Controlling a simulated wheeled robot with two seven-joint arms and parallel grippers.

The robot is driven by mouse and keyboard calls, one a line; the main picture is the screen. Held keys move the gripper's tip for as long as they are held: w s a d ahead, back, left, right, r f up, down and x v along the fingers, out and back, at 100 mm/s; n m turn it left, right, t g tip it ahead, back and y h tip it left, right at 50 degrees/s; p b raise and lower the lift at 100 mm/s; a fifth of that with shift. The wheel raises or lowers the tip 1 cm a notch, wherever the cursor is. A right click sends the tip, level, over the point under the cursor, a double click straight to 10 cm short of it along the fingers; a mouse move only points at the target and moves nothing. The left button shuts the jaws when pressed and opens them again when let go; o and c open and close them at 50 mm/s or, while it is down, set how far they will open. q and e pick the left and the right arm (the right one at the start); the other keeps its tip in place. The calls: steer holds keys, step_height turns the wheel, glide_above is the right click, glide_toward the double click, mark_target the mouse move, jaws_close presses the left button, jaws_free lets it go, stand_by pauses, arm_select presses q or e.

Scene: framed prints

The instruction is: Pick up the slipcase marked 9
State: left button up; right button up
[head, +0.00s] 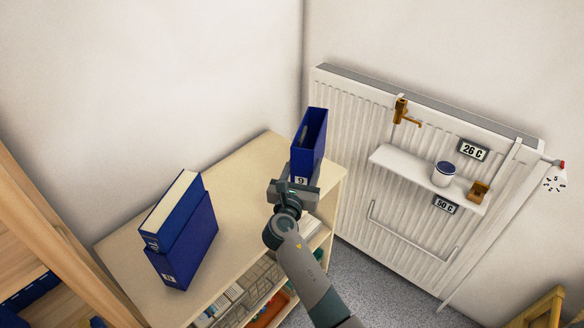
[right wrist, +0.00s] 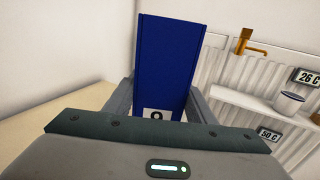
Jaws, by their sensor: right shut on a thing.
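The slipcase marked 9 (head: 313,135) is blue, open at the top and stands upright at the right end of the wooden shelf top. Its white label with a 9 faces me. My right gripper (head: 296,182) is shut on its lower part. In the right wrist view the slipcase (right wrist: 162,62) stands between the two fingers of the right gripper (right wrist: 158,100), its label partly hidden by the gripper body. I cannot tell whether its base touches the shelf top. My left gripper is not in view.
Another blue slipcase (head: 185,252) with a blue book (head: 172,212) sticking out stands at the left of the wooden shelf top (head: 240,190). A radiator (head: 350,150) with a small white shelf (head: 400,168), holding a jar (head: 444,174), is on the right.

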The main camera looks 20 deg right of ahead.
steer(key=shift+s+d+r, duration=0.4)
steer(key=shift+d+r, duration=0.05)
